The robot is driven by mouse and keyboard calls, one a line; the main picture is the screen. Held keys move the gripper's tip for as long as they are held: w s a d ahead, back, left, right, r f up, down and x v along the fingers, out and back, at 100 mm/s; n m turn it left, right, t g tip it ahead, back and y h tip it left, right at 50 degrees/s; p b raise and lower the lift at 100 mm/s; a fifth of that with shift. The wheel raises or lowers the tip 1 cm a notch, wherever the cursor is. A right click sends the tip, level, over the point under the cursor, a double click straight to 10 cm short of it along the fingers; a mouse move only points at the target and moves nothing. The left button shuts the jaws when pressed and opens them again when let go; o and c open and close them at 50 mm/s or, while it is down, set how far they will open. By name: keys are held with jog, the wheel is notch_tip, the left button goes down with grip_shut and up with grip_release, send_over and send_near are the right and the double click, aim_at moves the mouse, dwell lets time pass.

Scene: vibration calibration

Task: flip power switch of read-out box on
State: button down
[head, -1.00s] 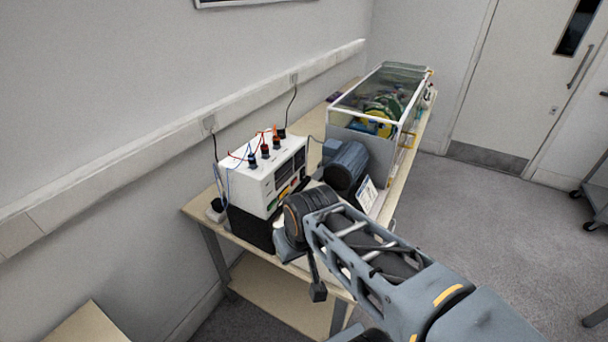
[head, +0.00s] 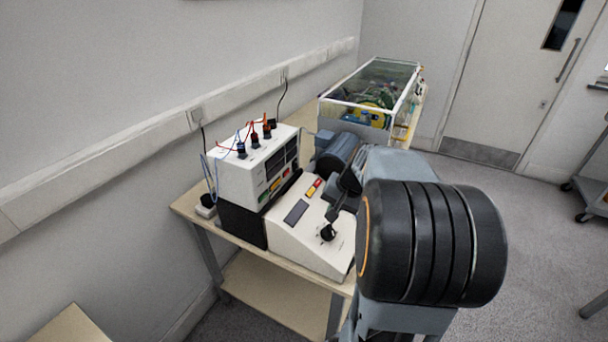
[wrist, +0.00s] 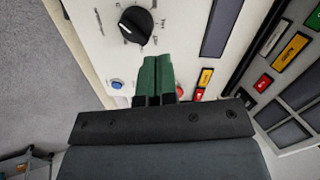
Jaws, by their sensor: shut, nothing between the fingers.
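The read-out box (head: 235,182) is a white case on a black base at the near left of the bench, with coloured leads on top. Its front carries a row of coloured switches, including an amber one (wrist: 290,50), a red one (wrist: 263,83) and a green one (wrist: 313,18); I cannot tell which is power or its state. My gripper (wrist: 157,56) is shut and empty, its green fingers over the sloped white console (wrist: 180,30), just below a black dial (wrist: 135,24). The read-out box is right of the fingers in the wrist view. In the head view my arm partly hides the gripper.
The console's dial also shows in the head view (head: 327,232). A motor (head: 338,152) and a clear-covered rig (head: 385,85) stand farther along the bench. The wall is close behind the read-out box. Open floor (head: 500,220) lies to the right.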

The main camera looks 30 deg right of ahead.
aim_at(296, 166)
jog(key=w+d+m+t, duration=0.1)
jog(key=w+d, duration=0.1)
jog(key=d, duration=0.1)
jog(key=w+d+m+t+y, duration=0.1)
jog(key=d, duration=0.2)
jog(key=w+d+r+m+t+y+b, duration=0.1)
jog(key=w+d, duration=0.1)
jog(key=shift+w+d+t, duration=0.3)
jog(key=shift+d, duration=0.1)
jog(key=w+r+t+y, duration=0.1)
jog(key=w+r+t, duration=0.1)
jog(key=r, duration=0.3)
jog(key=shift+w+r+n+y, duration=0.3)
jog(key=shift+w+n, duration=0.1)
jog(key=shift+w, duration=0.3)
jog(key=shift+a, duration=0.1)
jog(key=x, duration=0.4)
jog(key=p+x, duration=0.1)
jog(key=x, duration=0.3)
jog(key=r+x, duration=0.1)
jog(key=x, duration=0.3)
jog(key=shift+w+a+p, duration=0.15)
jog(key=shift+w+p, duration=0.15)
jog(key=shift+w, duration=0.05)
jog(key=shift+w+a+f, duration=0.1)
jog(key=shift+w+a, duration=0.35)
jog(key=shift+w, duration=0.3)
